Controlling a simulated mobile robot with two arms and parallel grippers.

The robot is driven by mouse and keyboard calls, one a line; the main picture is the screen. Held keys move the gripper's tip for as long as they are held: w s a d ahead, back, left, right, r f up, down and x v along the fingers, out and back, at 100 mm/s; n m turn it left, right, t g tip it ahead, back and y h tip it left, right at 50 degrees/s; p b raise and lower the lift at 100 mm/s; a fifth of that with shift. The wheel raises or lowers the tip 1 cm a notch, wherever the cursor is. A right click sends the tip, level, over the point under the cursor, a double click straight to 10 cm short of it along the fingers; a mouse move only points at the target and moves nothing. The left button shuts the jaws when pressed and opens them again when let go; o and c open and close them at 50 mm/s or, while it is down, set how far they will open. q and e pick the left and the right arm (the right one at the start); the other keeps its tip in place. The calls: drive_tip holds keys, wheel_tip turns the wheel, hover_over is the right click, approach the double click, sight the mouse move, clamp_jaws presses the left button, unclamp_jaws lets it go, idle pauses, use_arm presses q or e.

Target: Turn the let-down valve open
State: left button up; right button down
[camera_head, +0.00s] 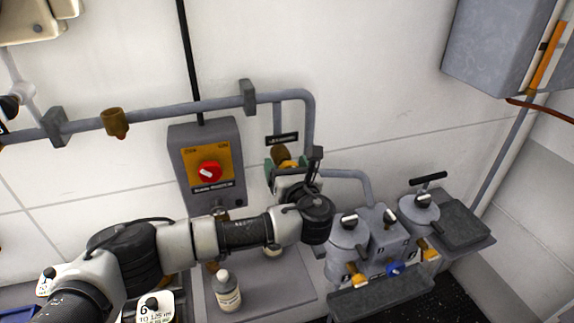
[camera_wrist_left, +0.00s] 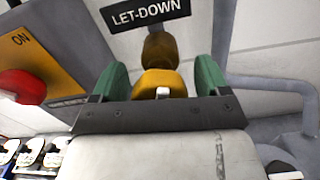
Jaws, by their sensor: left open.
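The let-down valve (camera_head: 281,154) is a brass-yellow fitting with a darker brown upper part, below a black label on the wall pipe. In the left wrist view the valve (camera_wrist_left: 159,50) shows upright under the "LET-DOWN" label (camera_wrist_left: 146,12). My left gripper (camera_head: 286,167) is at the valve, its arm reaching in from the left. In the wrist view the green fingers of my left gripper (camera_wrist_left: 163,82) are apart, one on each side of the valve's yellow part. I cannot tell whether either finger touches it. The gripper body hides what lies below. My right gripper is not in view.
A grey switch box (camera_head: 183,142) with a red knob (camera_head: 209,172) is left of the valve. A grey pipe (camera_head: 185,107) runs along the wall. A white bottle (camera_head: 227,291) stands below my arm. Lidded grey vessels (camera_head: 347,237) stand at right.

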use_arm(q)
drive_tip(key=shift+c, duration=0.3)
drive_tip(key=c, duration=0.9)
drive_tip(key=n+b, duration=0.2)
drive_tip(key=n, duration=0.2)
drive_tip(key=o, duration=1)
drive_tip(key=shift+c, duration=0.2)
